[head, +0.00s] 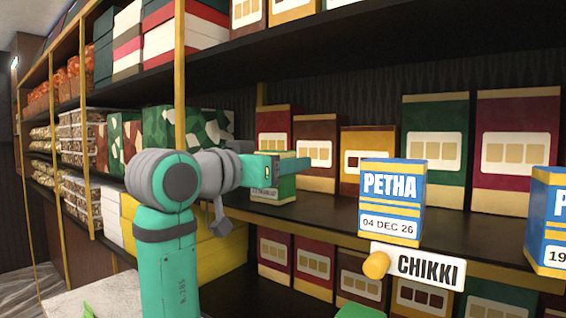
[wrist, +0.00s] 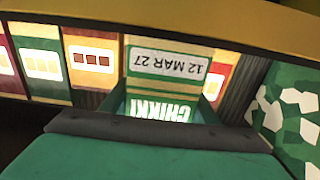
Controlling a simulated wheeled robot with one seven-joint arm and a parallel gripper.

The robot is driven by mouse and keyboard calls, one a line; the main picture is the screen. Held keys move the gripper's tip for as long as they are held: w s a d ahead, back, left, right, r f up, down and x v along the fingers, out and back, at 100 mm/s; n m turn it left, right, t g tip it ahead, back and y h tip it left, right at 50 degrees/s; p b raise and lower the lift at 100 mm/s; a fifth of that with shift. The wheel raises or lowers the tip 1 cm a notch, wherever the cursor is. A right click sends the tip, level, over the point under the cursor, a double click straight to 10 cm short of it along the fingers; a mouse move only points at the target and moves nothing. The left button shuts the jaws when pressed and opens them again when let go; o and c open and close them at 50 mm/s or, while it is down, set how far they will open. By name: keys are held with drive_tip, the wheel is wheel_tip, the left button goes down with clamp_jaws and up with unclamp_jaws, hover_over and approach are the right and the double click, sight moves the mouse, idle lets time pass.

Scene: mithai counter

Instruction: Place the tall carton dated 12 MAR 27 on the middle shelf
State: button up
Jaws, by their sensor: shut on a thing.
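The carton dated 12 MAR 27 (wrist: 168,64) shows in the wrist view, upside down in the picture, with CHIKKI printed in white on green. My gripper (wrist: 162,104) is shut on it, a teal finger on either side. In the head view my gripper (head: 283,167) is over the middle shelf (head: 318,219), and the carton (head: 272,190) shows below its fingers, partly hidden. The carton looks roughly upright, close to the shelf surface. I cannot tell whether its base touches the shelf.
A blue and yellow PETHA carton dated 04 DEC 26 (head: 392,200) stands to the right, another (head: 546,222) at the right edge. A yellow-knobbed CHIKKI sign (head: 428,267) is on the shelf edge. Several cartons (head: 314,156) stand behind; camouflage-patterned boxes (head: 160,126) are left.

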drive_tip(key=o, duration=1.1)
drive_tip(key=shift+c, duration=0.2)
drive_tip(key=shift+o, duration=0.7)
drive_tip(key=shift+s+d, duration=0.1)
drive_tip(key=shift+s, duration=0.05)
drive_tip(key=shift+r, duration=0.2)
drive_tip(key=v, duration=1.2)
drive_tip(key=shift+f, duration=0.1)
